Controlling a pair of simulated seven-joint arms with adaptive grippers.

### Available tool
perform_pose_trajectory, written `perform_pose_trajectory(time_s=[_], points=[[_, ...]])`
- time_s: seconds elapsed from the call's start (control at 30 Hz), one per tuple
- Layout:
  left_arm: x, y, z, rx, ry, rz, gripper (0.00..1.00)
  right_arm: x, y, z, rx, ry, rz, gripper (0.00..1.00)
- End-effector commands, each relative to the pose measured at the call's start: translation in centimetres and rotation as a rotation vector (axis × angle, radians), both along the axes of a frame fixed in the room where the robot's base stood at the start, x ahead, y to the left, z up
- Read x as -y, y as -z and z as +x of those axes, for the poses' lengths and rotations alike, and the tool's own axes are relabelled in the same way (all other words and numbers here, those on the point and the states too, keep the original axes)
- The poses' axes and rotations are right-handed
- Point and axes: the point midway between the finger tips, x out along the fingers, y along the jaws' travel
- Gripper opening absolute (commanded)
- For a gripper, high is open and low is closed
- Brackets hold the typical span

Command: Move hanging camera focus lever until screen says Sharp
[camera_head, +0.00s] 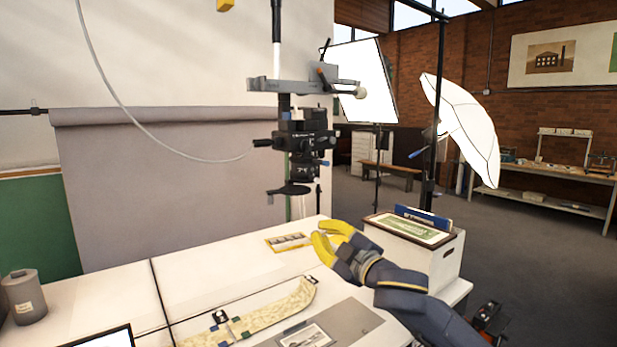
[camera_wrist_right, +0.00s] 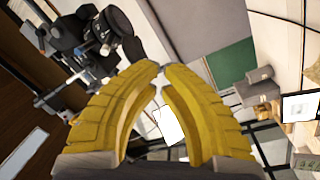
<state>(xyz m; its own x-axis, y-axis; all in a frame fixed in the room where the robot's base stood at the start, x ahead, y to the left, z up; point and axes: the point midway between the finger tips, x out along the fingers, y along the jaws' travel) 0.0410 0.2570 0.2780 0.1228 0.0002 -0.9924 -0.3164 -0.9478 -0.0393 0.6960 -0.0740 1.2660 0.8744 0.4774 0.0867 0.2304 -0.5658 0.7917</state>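The hanging camera (camera_head: 303,145) is a black body with its lens facing down, on a grey bracket under a vertical pole. Small levers and knobs stick out of its sides; I cannot tell which one is the focus lever. The camera also shows at the upper left of the right wrist view (camera_wrist_right: 85,45). My right gripper (camera_head: 318,231), with yellow fingers, is below and right of the camera, apart from it. In the right wrist view its fingertips (camera_wrist_right: 160,67) nearly meet, with nothing between them. A screen (camera_head: 105,338) is cut off at the bottom left; its words are unreadable. My left gripper is out of view.
The white table (camera_head: 205,265) holds a pale strip (camera_head: 265,312), a small card (camera_head: 288,242), a grey board (camera_head: 350,325) and a grey cylinder (camera_head: 24,297). A white box (camera_head: 435,262) stands right of my right gripper. A cable (camera_head: 110,80) hangs left of the camera.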

Motion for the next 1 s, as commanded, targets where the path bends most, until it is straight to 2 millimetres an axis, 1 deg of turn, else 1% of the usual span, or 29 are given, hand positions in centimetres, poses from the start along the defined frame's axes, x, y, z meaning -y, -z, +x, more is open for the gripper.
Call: perform_pose_trajectory(time_s=[0.03,0.1,0.2,0.3,0.4,0.57,0.67,0.77,1.0], points=[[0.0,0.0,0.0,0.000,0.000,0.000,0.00,-0.1,-2.2,0.3,0.027,-0.013,-0.007,0.00],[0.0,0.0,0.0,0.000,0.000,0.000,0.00,-0.4,-4.5,0.5,0.053,-0.030,-0.013,0.00],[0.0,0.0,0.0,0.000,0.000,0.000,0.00,-0.6,-7.4,0.7,0.084,-0.050,-0.019,0.00],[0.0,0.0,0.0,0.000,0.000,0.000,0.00,-0.7,-9.5,0.8,0.106,-0.064,-0.022,0.00],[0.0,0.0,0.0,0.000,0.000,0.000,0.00,-0.7,-10.9,0.8,0.120,-0.073,-0.025,0.00],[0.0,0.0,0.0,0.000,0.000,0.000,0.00,-0.9,-11.9,0.9,0.130,-0.082,-0.025,0.00],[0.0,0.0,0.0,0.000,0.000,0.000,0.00,-1.3,-12.1,1.5,0.129,-0.080,-0.024,0.00],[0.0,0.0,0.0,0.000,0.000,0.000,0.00,-2.0,-12.3,2.5,0.129,-0.082,-0.024,0.00],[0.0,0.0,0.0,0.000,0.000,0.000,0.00,-4.3,-13.1,6.0,0.129,-0.081,-0.025,0.00]])
